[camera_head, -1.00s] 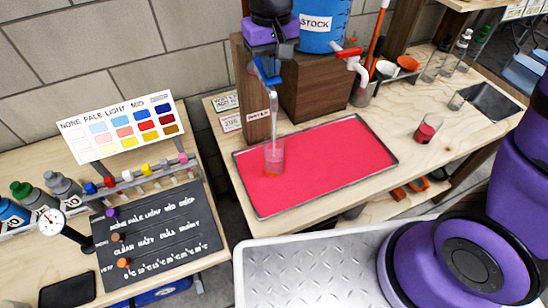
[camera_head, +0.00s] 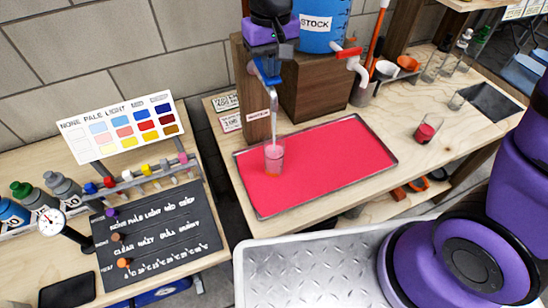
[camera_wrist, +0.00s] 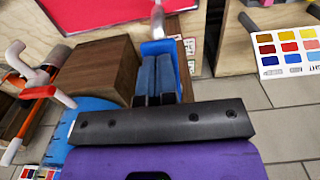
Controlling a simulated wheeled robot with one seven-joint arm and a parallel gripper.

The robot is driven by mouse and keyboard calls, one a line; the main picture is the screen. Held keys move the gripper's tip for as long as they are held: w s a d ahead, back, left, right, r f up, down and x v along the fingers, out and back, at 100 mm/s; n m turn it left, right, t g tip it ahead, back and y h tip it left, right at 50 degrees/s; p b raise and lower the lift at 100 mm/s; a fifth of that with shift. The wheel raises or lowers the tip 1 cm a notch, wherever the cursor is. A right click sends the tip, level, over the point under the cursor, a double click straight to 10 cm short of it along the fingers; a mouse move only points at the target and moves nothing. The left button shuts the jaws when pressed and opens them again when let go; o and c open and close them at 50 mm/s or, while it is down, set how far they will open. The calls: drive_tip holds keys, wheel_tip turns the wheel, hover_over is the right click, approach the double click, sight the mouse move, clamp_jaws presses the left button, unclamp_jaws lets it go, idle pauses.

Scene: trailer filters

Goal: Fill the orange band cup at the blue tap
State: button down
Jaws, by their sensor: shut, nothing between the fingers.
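The orange band cup (camera_head: 274,157) is a clear glass standing upright on the red tray (camera_head: 340,150), with an orange tint near its base. The blue tap (camera_head: 266,72) is on the wooden block above it, and a pale stream of water (camera_head: 273,118) runs down from it into the cup. My gripper (camera_head: 281,50) is at the tap, its fingers shut and empty. In the wrist view the grey fingers (camera_wrist: 155,80) lie against the blue tap lever (camera_wrist: 182,68). How full the cup is cannot be told exactly.
A blue STOCK container (camera_head: 322,25) and a white tap with a red handle (camera_head: 352,62) stand to the right. A glass with red contents (camera_head: 428,129) is on the bench right of the tray. A colour chart (camera_head: 122,127) stands at left.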

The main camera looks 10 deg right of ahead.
drive_tip(key=shift+r, duration=0.1)
wheel_tip(320, 180, up, 8)
drive_tip(key=shift+r, duration=0.15)
idle(0.5)
idle(0.5)
drive_tip(key=s+d+r+m+t, duration=0.1)
drive_tip(key=s+d+r, duration=0.2)
drive_tip(key=d, duration=0.4)
drive_tip(key=s+d+r+m+t, duration=0.1)
drive_tip(key=s+d+r, duration=0.25)
drive_tip(key=d, duration=0.35)
drive_tip(key=s+d+m+t, duration=0.1)
drive_tip(key=s+d+t, duration=0.2)
drive_tip(key=s+d, duration=0.7)
drive_tip(key=shift+s+d+r, duration=0.25)
drive_tip(key=shift+s+d, duration=0.05)
drive_tip(key=shift+s, duration=0.7)
